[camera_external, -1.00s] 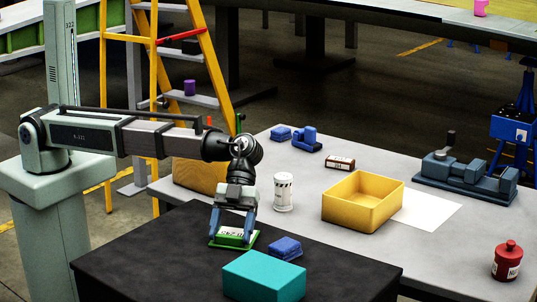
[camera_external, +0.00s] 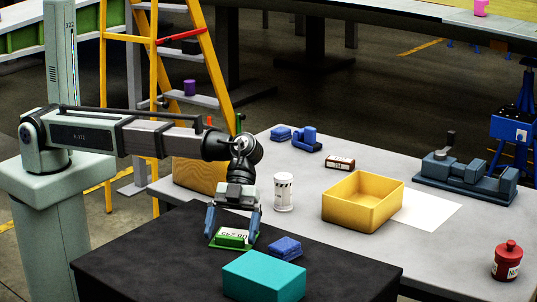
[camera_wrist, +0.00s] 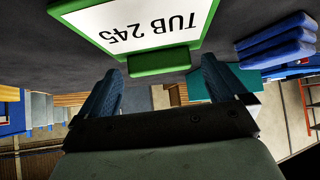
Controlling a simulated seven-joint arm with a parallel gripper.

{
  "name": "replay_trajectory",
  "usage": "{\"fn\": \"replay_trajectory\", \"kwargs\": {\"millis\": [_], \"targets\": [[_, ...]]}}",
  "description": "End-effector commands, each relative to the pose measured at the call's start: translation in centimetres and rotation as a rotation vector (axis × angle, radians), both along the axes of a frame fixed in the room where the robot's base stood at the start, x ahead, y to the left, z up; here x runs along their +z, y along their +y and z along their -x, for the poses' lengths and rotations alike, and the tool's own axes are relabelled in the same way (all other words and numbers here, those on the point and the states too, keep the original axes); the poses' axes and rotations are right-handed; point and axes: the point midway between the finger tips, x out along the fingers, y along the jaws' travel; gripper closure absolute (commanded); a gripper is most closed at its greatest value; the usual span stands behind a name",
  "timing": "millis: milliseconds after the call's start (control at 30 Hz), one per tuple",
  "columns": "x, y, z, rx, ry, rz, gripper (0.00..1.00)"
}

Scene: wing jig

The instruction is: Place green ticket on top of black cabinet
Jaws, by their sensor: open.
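The green ticket (camera_external: 233,238) has a white label with dark lettering and rests on the black cabinet top (camera_external: 160,250). In the wrist view the ticket (camera_wrist: 160,62) fills the upper middle, its label reading "TUB 245" upside down. My gripper (camera_external: 233,232) is open, with one blue-grey finger on each side of the ticket. In the wrist view my gripper's fingertips (camera_wrist: 162,72) stand apart at the near edge of the ticket. I cannot tell whether either finger touches it.
A blue block (camera_external: 286,248) and a teal box (camera_external: 263,275) sit right of the ticket on the cabinet. On the grey table (camera_external: 300,220) behind stand a white canister (camera_external: 283,192) and a yellow bin (camera_external: 362,225). The cabinet's left part is clear.

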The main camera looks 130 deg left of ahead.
Motion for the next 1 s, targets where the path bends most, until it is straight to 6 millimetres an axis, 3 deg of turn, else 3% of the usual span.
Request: {"fn": "replay_trajectory", "kwargs": {"millis": [600, 1000], "targets": [[7.1, 6.6, 2.7, 0.001, -0.002, 0.0, 0.01], [8.4, 7.8, 3.2, 0.0, 0.0, 0.0, 0.01]]}}
